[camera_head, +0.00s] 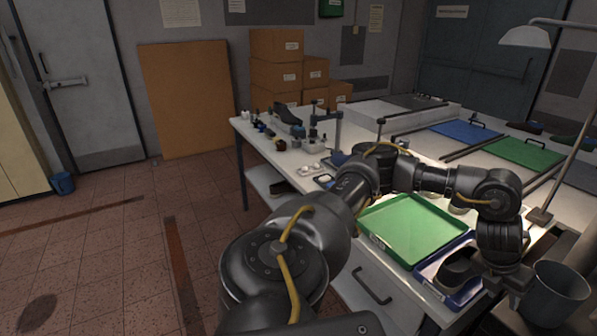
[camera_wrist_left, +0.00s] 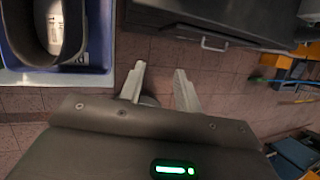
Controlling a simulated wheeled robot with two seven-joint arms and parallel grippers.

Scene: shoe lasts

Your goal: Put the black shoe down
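A black shoe (camera_head: 457,272) sits in a blue tray (camera_head: 424,273) at the table's near right corner. In the left wrist view the shoe (camera_wrist_left: 38,40), with a pale inside and a printed label, lies in the blue tray (camera_wrist_left: 60,77) at the upper left. My left gripper (camera_wrist_left: 160,84) is open, its two fingers apart with only floor between them, and it is clear of the shoe. In the head view its fingers are hidden below my left wrist. My right gripper is not in view.
A green tray (camera_head: 410,226) lies beside the blue tray. A grey bin (camera_head: 557,291) stands to the right of my wrist. A lamp (camera_head: 525,36) rises at the right. Stacked boxes (camera_head: 275,75) are behind.

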